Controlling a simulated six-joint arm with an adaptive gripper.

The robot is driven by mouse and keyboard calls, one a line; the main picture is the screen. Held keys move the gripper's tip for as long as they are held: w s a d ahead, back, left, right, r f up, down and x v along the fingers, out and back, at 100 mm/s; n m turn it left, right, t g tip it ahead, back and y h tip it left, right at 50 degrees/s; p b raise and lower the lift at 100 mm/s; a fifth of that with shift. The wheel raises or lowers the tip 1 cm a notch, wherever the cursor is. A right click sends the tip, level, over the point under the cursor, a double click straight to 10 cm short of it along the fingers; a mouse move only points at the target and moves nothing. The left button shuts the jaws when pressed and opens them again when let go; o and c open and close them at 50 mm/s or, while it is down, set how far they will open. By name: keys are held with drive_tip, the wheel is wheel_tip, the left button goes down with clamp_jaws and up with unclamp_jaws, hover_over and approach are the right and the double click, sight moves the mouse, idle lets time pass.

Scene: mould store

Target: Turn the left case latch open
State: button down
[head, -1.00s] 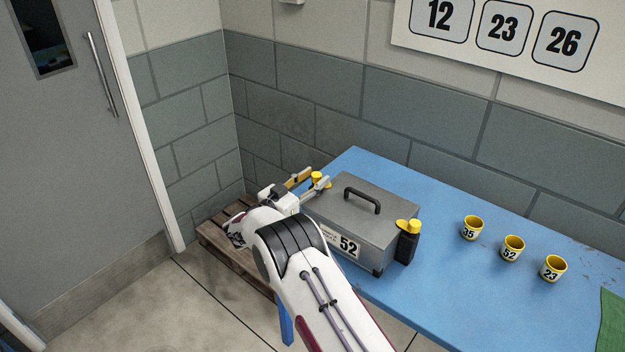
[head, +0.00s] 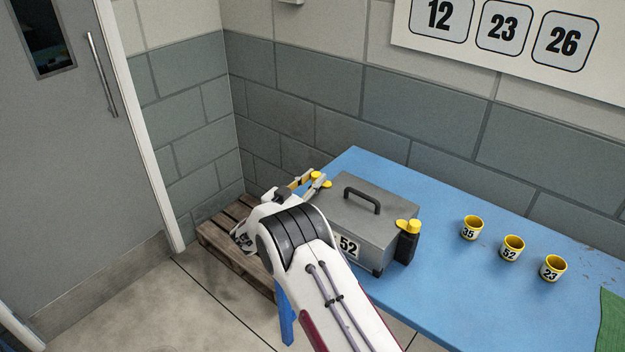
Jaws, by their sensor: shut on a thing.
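The grey case (head: 385,230) stands on the blue table, marked 52, with a black carry handle (head: 362,200) on its lid. The left case latch (head: 327,184) shows as small yellow parts at the case's left end, partly hidden by my gripper. My gripper (head: 314,179) reaches in from the left, its fingers close together on the latch's yellow part. The exact contact is small and hard to make out. The right latch (head: 414,226), a yellow top on a black body, is at the case's right end.
Three yellow cups marked 35 (head: 471,228), 52 (head: 512,248) and 23 (head: 553,267) stand on the blue table (head: 460,290) to the right. A green cloth (head: 612,320) lies at the right edge. A wooden pallet (head: 222,238) is on the floor at left. Block walls stand behind.

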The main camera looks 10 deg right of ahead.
drive_tip(key=shift+d+r+n+t+y, duration=0.15)
drive_tip(key=shift+n+t+y, duration=0.75)
drive_tip(key=shift+y, duration=0.4)
drive_tip(key=c, duration=1.8)
unclamp_jaws()
drive_tip(key=shift+s, duration=0.1)
drive_tip(key=shift+s+a, duration=0.4)
drive_tip(key=shift+s, duration=0.1)
drive_tip(key=v, duration=1)
drive_tip(key=shift+s+a, duration=0.15)
drive_tip(key=shift+s, duration=0.15)
